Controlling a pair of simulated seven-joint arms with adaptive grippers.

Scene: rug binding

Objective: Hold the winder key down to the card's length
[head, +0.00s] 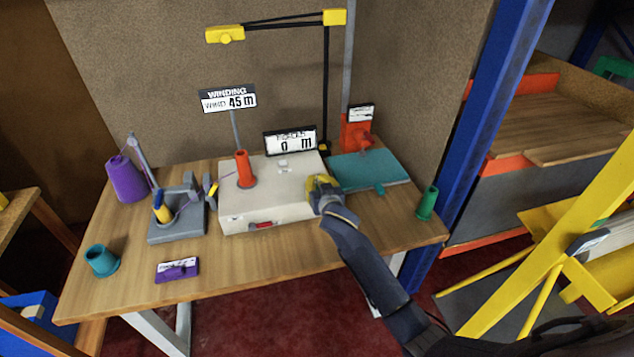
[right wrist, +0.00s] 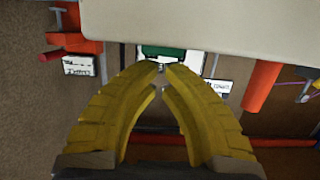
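The winder (head: 255,208) is a low white box on the table, with an orange cone (head: 243,168) standing on it. The card (head: 228,100) on a post behind it reads "WINDING, WIND 45 m". The counter (head: 291,141) at the back of the box reads 0 m. My right gripper (head: 318,184) is over the box's right side. In the right wrist view its yellow fingertips (right wrist: 160,68) are together with nothing visible between them. A green piece (right wrist: 163,51) shows just beyond the tips; I cannot tell whether it is the key or whether they touch it. My left gripper is not in view.
A purple cone (head: 126,180) and a grey stand (head: 178,226) are at the left. A teal plate (head: 370,170) and a green cone (head: 427,204) are at the right. The front middle is clear.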

